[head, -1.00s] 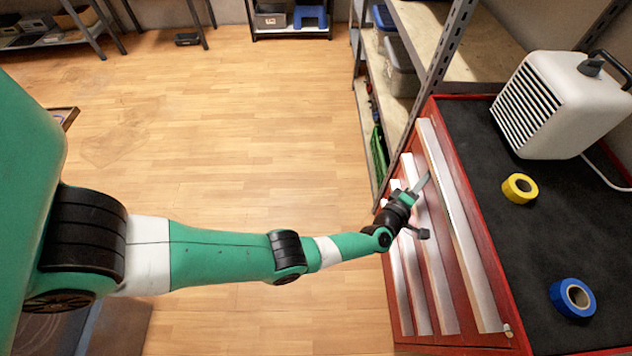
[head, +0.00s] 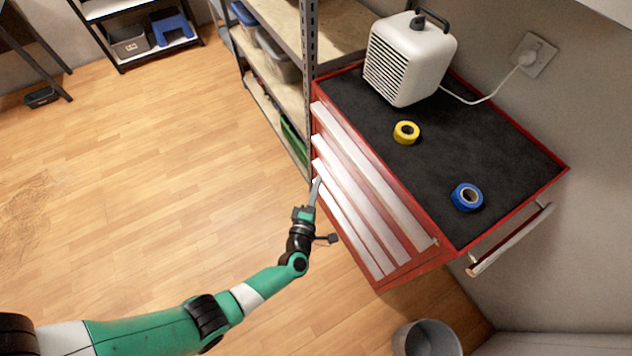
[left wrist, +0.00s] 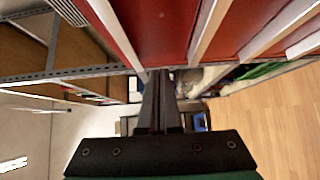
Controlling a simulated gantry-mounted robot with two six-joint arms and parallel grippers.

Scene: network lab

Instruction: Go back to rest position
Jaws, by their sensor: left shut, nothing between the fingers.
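My left gripper (head: 315,192) is shut and empty. In the head view it is in front of the drawer side of the red tool cabinet (head: 447,251), close to the white drawer handle strips; I cannot tell if it touches them. In the left wrist view the two dark fingers (left wrist: 161,100) are together, with the red drawer fronts (left wrist: 165,25) along the top of the picture. The drawers look closed. My right gripper is in no view.
On the cabinet's black top are a white heater (head: 408,60), a yellow tape roll (head: 406,133) and a blue tape roll (head: 467,197). A metal shelf (head: 309,45) adjoins the cabinet. A grey bin (head: 425,340) stands at the bottom.

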